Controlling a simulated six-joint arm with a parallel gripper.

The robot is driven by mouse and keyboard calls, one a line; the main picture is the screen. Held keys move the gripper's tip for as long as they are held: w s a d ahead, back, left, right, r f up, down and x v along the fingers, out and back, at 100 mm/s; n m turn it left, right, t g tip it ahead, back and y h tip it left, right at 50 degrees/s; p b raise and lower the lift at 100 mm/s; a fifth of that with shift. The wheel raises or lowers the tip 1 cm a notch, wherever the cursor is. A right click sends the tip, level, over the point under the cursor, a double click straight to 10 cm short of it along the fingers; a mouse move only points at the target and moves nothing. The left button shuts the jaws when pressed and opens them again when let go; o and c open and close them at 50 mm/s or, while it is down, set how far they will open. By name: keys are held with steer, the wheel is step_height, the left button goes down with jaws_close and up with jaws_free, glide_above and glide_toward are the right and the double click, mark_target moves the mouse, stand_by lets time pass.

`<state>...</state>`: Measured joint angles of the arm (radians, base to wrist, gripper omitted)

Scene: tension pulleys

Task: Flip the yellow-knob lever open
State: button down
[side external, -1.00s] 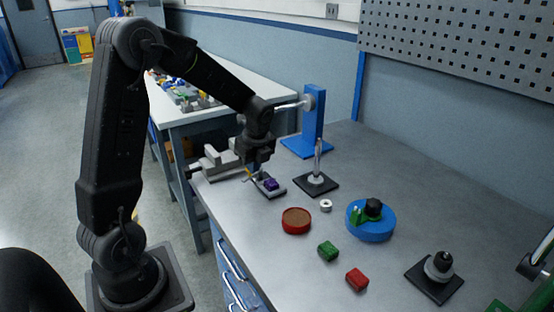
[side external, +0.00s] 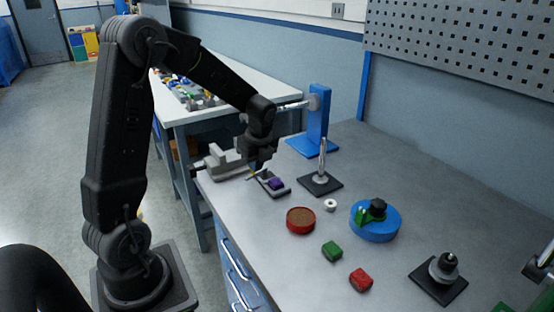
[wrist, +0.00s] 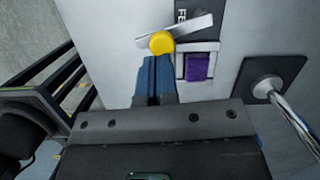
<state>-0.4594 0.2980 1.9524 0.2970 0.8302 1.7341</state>
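The yellow knob (wrist: 161,43) sits on a pale metal lever (wrist: 190,29) that lies slantwise across the wrist view. The lever crosses just beyond a small fixture that holds a purple block (wrist: 197,67). My gripper (wrist: 154,58) has its two blue fingers side by side with only a thin line between them, so it is shut and holds nothing. Its tips are at the near edge of the knob; I cannot tell if they touch it. In the side view my gripper (side external: 257,170) is low over the fixture, beside the purple block (side external: 276,184), and mostly hides the lever.
A grey vise (side external: 222,163) stands left of the fixture. A post on a black base (side external: 320,185) and a blue stand (side external: 318,120) are to the right. A red round tray (side external: 300,220), white ring (side external: 330,204), blue disc (side external: 375,222) and small blocks lie nearer the camera.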

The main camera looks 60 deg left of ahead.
steer(key=d, duration=0.4)
steer(key=shift+w+r, duration=0.2)
steer(key=shift+r, duration=0.15)
steer(key=v, duration=1)
steer(key=shift+r, duration=0.1)
